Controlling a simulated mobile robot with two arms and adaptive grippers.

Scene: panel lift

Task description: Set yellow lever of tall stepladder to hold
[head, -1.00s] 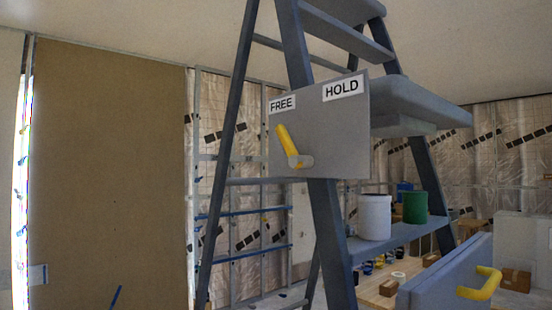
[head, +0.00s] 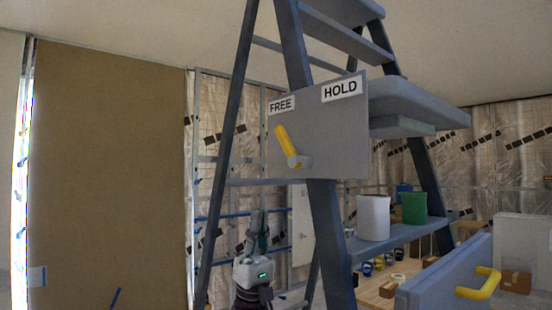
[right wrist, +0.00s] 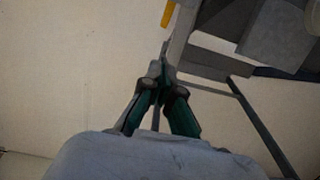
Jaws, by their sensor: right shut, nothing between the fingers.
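The yellow lever (head: 286,145) is on a grey panel (head: 335,135) fixed to the tall stepladder (head: 330,235). It pivots at its lower end and leans up and left toward the FREE label (head: 281,104); the HOLD label (head: 342,89) is at the panel's upper right. My right gripper (head: 256,215) is below and left of the lever, apart from it, seen between the ladder legs, pointing up. In the right wrist view my right gripper (right wrist: 162,72) is shut and empty, with the yellow lever (right wrist: 168,13) beyond it at the top. My left gripper is not in view.
A white can (head: 373,217) and a green can (head: 414,208) stand on a ladder step. A blue-grey board with a yellow handle (head: 480,284) is at the lower right. A brown board (head: 108,170) stands at the left. Ladder legs flank my right gripper.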

